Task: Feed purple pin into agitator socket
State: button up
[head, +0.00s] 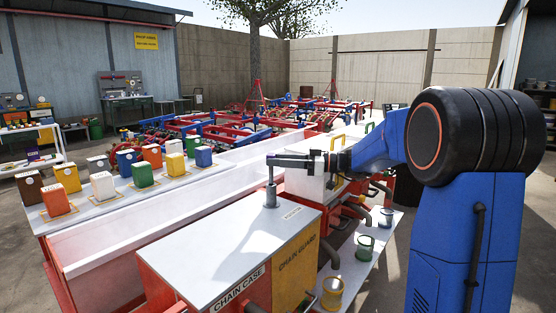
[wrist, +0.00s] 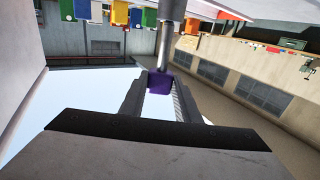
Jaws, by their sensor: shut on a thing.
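My gripper (wrist: 160,90) is shut on the purple pin (wrist: 159,83), which shows as a small purple block between the fingertips. In the head view my gripper (head: 272,160) reaches left over the white top of the chain case (head: 220,245). A grey upright shaft (head: 271,178) with a wider base stands on that top, directly under the fingertips. The shaft also shows in the wrist view (wrist: 170,40), meeting or overlapping the pin. The agitator socket is not clearly visible, and I cannot tell whether the pin is inside it. The pin is too small to make out in the head view.
A long white trough (head: 150,240) lies left of the chain case. Several coloured boxes, including an orange one (head: 151,155), stand on the ledge beyond it. Pipes and cups, such as a yellow one (head: 332,291), line the right side. Red and blue frames (head: 220,128) stand behind.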

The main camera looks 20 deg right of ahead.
jog(key=shift+f, duration=3.35)
jog(key=o, duration=1.2)
jog(key=shift+d, duration=0.1)
jog(key=v, duration=1.7)
jog(key=shift+s+d, duration=0.1)
